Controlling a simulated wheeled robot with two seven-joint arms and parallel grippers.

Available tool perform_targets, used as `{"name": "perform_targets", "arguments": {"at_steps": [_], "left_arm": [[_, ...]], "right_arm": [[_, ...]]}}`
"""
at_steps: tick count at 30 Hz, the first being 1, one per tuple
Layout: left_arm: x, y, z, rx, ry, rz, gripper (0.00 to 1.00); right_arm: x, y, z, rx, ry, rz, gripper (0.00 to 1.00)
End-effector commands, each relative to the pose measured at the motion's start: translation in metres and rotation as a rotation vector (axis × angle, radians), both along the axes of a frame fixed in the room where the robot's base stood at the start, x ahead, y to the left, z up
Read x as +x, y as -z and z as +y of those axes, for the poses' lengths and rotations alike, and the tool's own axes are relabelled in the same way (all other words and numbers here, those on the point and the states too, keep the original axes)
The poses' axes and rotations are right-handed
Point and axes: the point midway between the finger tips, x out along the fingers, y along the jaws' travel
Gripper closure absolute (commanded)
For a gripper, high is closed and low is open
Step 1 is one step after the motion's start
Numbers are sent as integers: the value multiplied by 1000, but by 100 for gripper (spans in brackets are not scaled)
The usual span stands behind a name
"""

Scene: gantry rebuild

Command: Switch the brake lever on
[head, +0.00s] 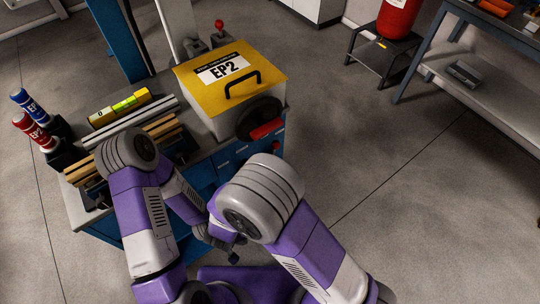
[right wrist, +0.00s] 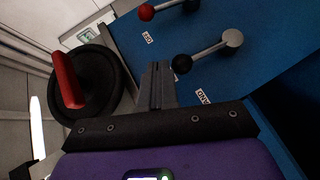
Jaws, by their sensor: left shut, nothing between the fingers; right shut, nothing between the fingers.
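On the blue panel in the right wrist view are two levers with metal arms. One has a black knob (right wrist: 182,64) and a round metal hub (right wrist: 232,38); the other has a red knob (right wrist: 147,12). I cannot tell which is the brake lever. My right gripper (right wrist: 157,68) is shut and empty, its tips just left of the black knob; contact is unclear. In the head view a small red knob (head: 275,147) shows on the blue cabinet front. My left gripper (head: 232,252) is shut and empty, low before the cabinet. My right gripper is hidden there.
A black handwheel (head: 258,117) with a red grip is beside the panel; it also shows in the right wrist view (right wrist: 92,88). A yellow-lidded EP2 box (head: 240,72) stands on the bench. Another red-knobbed lever (head: 219,24) stands behind it.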

Motion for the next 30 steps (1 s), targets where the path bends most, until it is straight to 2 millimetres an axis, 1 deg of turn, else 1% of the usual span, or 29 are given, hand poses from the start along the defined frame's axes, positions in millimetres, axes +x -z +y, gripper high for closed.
{"name": "perform_targets", "arguments": {"at_steps": [1, 6, 16, 19, 23, 30], "left_arm": [[0, 5, 0, 0, 0, 0, 100], [0, 7, 0, 0, 0, 0, 100], [0, 7, 0, 0, 0, 0, 100], [0, 9, 0, 0, 0, 0, 100], [0, 15, 0, 0, 0, 0, 100], [0, 33, 0, 0, 0, 0, 100]], "right_arm": [[-4, -2, 4, -29, -3, -17, 100], [-11, -9, 8, -81, 0, -39, 100], [-11, -10, 8, -83, 1, -38, 100], [-6, -8, 7, -82, 2, -38, 100], [9, -2, 1, -81, 5, -37, 100], [56, 12, -13, -81, 6, -37, 100]]}}
